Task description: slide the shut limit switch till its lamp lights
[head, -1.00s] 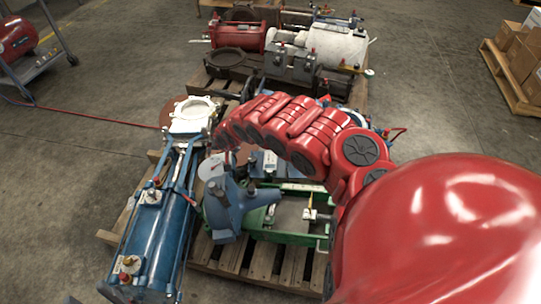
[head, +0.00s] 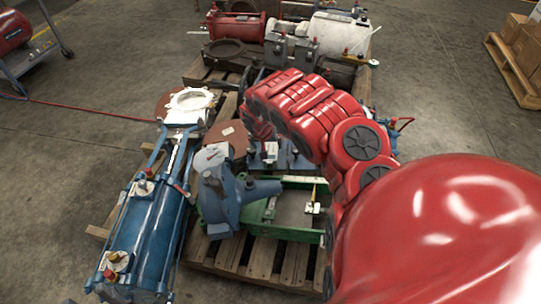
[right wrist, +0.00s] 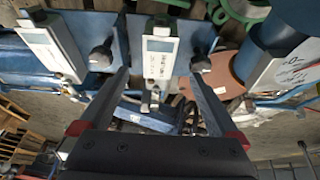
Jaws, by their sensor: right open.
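In the right wrist view two pale limit switch boxes, a middle one (right wrist: 160,52) and a left one (right wrist: 52,48), sit on blue plates with dark knobs beside them. I cannot tell which is the shut one, and I see no lit lamp. My right gripper (right wrist: 159,74) is open and empty, its dark fingers apart on either side of the middle box's near end. Contact is not clear. In the head view a pale switch box (head: 271,151) shows just below my red right arm, which hides much of that area. My left gripper is not in view.
A blue cylinder actuator (head: 150,235) lies at the left of the pallet (head: 262,258). A blue casting (head: 235,195) and green frame (head: 285,233) stand in front of the switches. A brown disc (head: 232,140) is beside them. Red and white machines stand behind.

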